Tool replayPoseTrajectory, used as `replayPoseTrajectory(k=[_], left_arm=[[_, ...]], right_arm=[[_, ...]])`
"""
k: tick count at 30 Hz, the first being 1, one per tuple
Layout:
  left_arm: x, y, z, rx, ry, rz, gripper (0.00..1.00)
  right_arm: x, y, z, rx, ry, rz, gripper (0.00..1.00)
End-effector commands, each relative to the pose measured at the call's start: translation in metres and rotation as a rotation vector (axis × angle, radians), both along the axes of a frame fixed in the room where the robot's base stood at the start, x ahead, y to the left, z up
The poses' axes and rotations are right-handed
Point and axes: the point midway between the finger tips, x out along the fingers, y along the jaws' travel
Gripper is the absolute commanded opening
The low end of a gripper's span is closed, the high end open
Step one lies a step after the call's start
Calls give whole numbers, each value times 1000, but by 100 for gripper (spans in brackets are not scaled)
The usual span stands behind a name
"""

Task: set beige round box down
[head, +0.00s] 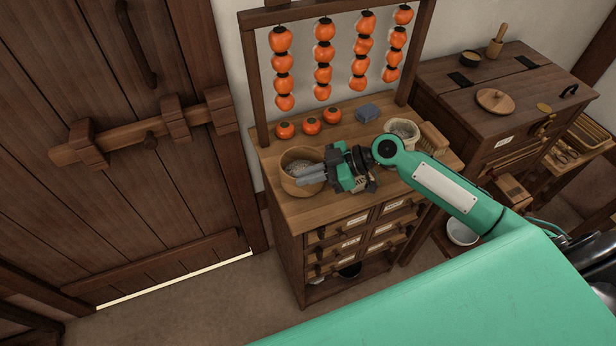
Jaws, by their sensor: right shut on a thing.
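The beige round box (293,186) is an open-topped round container with greyish contents. It is at the left front part of the wooden cabinet top (345,207) and appears upright. My right gripper (304,175) reaches in from the right and is shut on the box at its near right side. The fingers cover part of its rim. I cannot tell whether the base of the box touches the cabinet top. My left gripper is not in view.
Behind stand orange persimmons (312,126) and a folded blue-grey cloth (368,112). Strings of persimmons (323,55) hang from a wooden frame (261,100). A pale basket (403,128) is at the right. Bare wood shows in front of the gripper.

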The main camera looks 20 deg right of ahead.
Motion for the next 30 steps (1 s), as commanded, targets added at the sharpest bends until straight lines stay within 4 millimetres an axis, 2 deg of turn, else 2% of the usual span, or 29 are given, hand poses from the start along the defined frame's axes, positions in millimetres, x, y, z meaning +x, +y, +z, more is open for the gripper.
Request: replayPoseTrajectory(k=[4, 11, 12, 14, 15, 25, 30], left_arm=[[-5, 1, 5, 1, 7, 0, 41], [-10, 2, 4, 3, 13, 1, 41], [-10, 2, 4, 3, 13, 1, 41], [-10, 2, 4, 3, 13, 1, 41], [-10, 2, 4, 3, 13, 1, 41], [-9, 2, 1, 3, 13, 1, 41], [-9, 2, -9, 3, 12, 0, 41]], right_arm=[[0, 0, -15, 2, 0, -1, 0], [0, 0, -17, 0, -2, 0, 0], [0, 0, -18, 0, -1, 0, 15], [0, 0, -18, 0, -1, 0, 27], [0, 0, -18, 0, -1, 0, 29], [-1, -4, -17, -1, -1, 0, 29], [-8, -24, -11, -4, -2, -1, 29]])
